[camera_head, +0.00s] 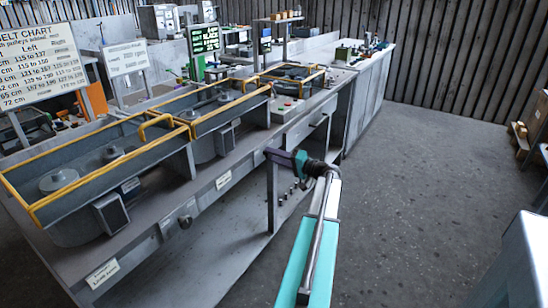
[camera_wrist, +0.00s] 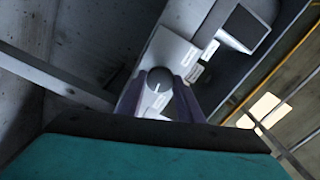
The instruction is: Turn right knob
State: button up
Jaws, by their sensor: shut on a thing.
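A round grey knob (camera_wrist: 159,80) with a white pointer line sits on a pale panel in the wrist view. My gripper (camera_wrist: 160,92) has one purple finger on each side of it and is shut on it. In the head view my gripper (camera_head: 270,156) reaches the front edge of the bench from the right, and the knob it holds is hidden there. Another knob (camera_head: 185,220) shows further left on the bench front, free of the gripper.
The bench (camera_head: 150,215) carries yellow-railed troughs (camera_head: 100,160) with blower housings. White labels (camera_head: 103,272) mark its front. A control box with a red button (camera_head: 288,103) stands on the bench. Open grey floor (camera_head: 420,170) lies to the right.

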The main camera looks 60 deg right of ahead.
jog(key=shift+m, duration=1.3)
jog(key=o, duration=1.1)
jog(key=shift+w, duration=0.1)
jog(key=shift+c, duration=0.2)
jog(key=s+b, duration=0.1)
jog(key=s, duration=1.3)
jog(key=shift+w+a, duration=0.15)
